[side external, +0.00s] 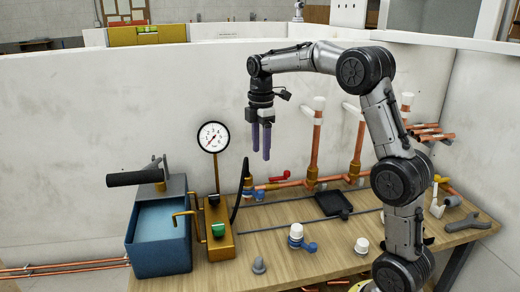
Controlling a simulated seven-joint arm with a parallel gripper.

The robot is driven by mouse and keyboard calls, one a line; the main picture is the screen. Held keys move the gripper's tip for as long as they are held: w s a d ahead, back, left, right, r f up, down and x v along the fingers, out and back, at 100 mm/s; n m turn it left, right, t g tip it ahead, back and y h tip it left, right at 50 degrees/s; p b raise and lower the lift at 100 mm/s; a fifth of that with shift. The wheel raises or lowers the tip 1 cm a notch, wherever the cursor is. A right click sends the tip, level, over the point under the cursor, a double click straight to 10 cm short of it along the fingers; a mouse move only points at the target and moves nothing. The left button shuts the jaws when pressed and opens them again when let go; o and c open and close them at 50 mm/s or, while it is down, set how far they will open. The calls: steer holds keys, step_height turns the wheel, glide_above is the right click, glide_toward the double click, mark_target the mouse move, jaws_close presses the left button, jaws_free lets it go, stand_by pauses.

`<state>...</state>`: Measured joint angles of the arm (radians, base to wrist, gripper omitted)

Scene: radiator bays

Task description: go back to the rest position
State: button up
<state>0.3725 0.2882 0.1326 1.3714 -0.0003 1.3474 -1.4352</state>
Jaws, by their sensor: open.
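My gripper (261,146) hangs fingers-down above the middle of the workbench, with its two purple fingers apart and nothing between them. It is well above the bench top, in front of the pale wall and to the right of the pressure gauge (213,137). My arm rises from the right front of the bench and bends over to the left. No object is touching the gripper.
A blue tank (160,240) with a black-handled lever stands at the left. Upright copper pipes (316,140) with white caps stand behind the gripper. A white-capped valve (297,235), black tray (333,204) and wrench (468,222) lie on the wooden bench (275,216).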

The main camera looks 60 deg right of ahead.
steer(key=s+a+r+t, duration=0.3)
steer(key=s+a+r, duration=0.7)
steer(key=s+a, duration=0.25)
steer(key=s+a+f+m+t, duration=0.2)
steer(key=s+a+f+m, duration=0.1)
steer(key=s+f+m, duration=0.7)
steer(key=shift+s+a+f+m+t, duration=0.3)
steer(key=shift+s+a+m, duration=0.05)
steer(key=shift+s+m, duration=0.85)
